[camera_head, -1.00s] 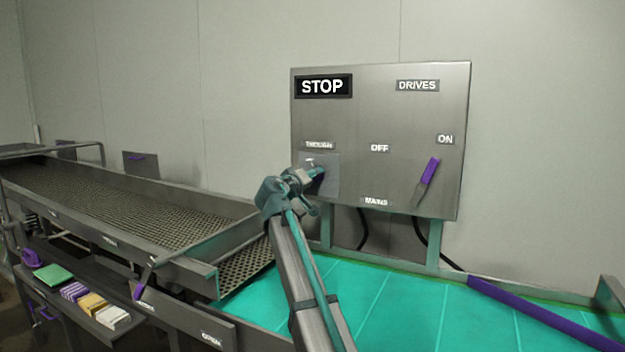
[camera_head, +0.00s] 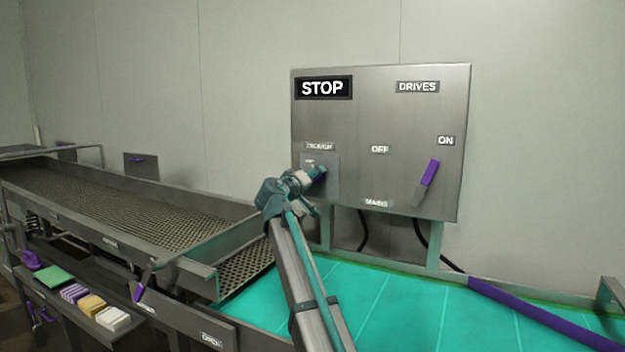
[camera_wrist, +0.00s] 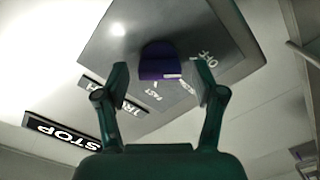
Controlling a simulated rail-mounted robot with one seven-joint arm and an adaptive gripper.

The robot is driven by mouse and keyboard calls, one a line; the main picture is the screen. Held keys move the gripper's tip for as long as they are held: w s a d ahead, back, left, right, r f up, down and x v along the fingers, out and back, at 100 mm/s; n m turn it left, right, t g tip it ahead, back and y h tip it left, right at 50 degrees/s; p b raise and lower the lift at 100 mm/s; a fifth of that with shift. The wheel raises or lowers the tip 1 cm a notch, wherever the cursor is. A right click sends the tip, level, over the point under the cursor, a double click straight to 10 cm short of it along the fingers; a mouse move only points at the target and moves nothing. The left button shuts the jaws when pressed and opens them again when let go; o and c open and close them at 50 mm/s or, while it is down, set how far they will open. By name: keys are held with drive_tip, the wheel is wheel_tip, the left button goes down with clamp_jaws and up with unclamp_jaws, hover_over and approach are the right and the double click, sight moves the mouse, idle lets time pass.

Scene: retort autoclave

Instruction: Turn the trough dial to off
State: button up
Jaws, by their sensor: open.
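The trough dial (camera_wrist: 160,58) is a purple knob on the panel. In the wrist view it lies between my two open fingers, with a gap visible on each side. A white mark on its lower right edge faces a blurred label between OFF (camera_wrist: 208,60) and FAST (camera_wrist: 152,97). In the head view my gripper (camera_head: 318,173) is in front of the small trough plate (camera_head: 332,180) and hides the dial there. The TROUGH label (camera_head: 319,146) is just above the plate.
The grey control panel (camera_head: 380,110) has a STOP sign (camera_head: 323,87) at upper left and a purple-handled mains lever (camera_head: 428,180) at right, near ON. Below is a green belt (camera_head: 400,300). A mesh trough (camera_head: 130,205) runs left.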

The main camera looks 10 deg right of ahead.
drive_tip(key=v, duration=1.2)
